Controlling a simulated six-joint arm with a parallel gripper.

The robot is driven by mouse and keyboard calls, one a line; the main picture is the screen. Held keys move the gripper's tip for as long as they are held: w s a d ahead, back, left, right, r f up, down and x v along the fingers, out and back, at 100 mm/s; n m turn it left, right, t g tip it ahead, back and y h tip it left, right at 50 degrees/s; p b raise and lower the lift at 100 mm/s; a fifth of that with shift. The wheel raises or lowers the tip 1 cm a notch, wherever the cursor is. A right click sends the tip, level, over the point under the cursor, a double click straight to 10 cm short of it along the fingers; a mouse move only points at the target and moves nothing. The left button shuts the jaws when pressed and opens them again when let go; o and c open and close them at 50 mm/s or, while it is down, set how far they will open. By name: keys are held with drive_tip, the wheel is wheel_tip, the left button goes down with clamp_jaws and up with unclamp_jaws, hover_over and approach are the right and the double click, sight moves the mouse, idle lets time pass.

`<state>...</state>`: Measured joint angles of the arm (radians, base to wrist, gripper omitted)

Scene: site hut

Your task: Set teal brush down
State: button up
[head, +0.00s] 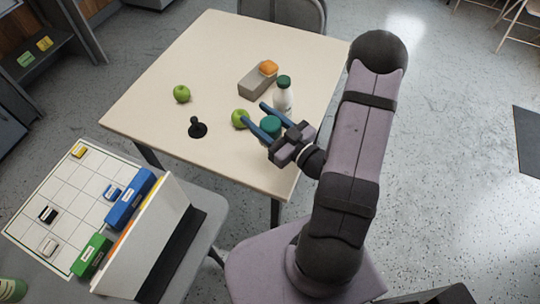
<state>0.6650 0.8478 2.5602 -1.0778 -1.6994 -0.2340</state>
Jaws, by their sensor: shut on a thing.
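My gripper (256,113) is over the near right part of the table, its two blue fingers pointing to the upper left. It is shut on a round teal thing (270,125), which I take to be the teal brush. Only its teal top shows between the fingers; bristles or handle cannot be made out. I cannot tell whether it touches the table (225,50). A green apple (240,118) is close beside the left finger. A white bottle with a dark green cap (283,98) stands just behind the gripper.
A second green apple (181,93) and a black knobbed object (197,128) are at left. The table's far left is clear. A gridded white board (75,195) lies at lower left.

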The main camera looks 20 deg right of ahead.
drive_tip(key=shift+f, duration=4.8)
drive_tip(key=shift+f, duration=0.1)
drive_tip(key=shift+f+b, duration=0.15)
drive_tip(key=shift+b, duration=0.2)
drive_tip(key=o, duration=1.2)
drive_tip(key=shift+s, duration=0.1)
drive_tip(key=shift+b+v, duration=0.95)
drive_tip(key=shift+v, duration=2.6)
drive_tip(key=shift+o, duration=0.2)
